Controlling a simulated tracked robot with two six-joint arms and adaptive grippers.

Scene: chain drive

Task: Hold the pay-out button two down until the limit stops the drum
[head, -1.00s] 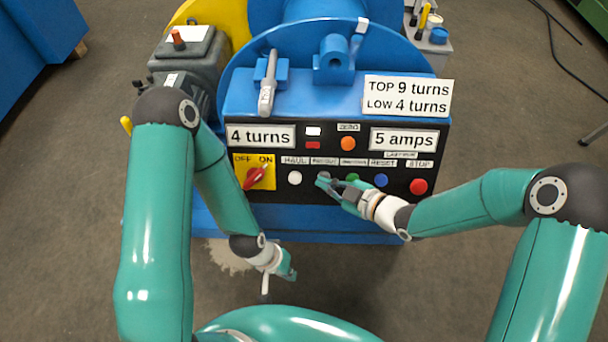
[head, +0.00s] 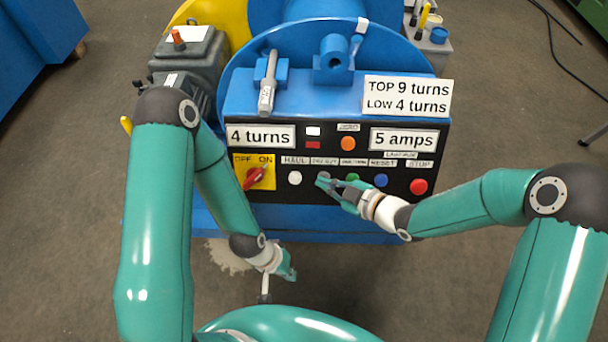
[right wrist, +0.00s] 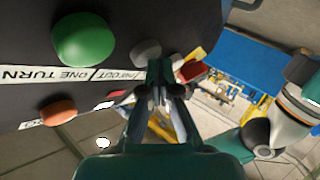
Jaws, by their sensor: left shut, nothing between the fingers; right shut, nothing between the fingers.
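The grey pay-out button (right wrist: 145,52) is second from the left in the lower row of the black panel (head: 340,192). My right gripper (head: 323,181) is shut, with its fingertips at this button and covering part of it. In the right wrist view the fingertips (right wrist: 160,66) overlap the button's edge; I cannot tell how far it is pressed. The left display (head: 261,136) reads 4 turns and the right display (head: 404,140) reads 5 amps. The blue drum (head: 318,12) stands behind. My left gripper (head: 289,273) is shut and empty, low before the machine.
The white haul button (head: 295,178) is left of pay-out. The green one-turn (right wrist: 84,39), blue reset (head: 381,181) and red stop (head: 418,186) buttons are right. The red switch (head: 255,177) points to ON. A card (head: 408,96) reads TOP 9 turns, LOW 4 turns.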

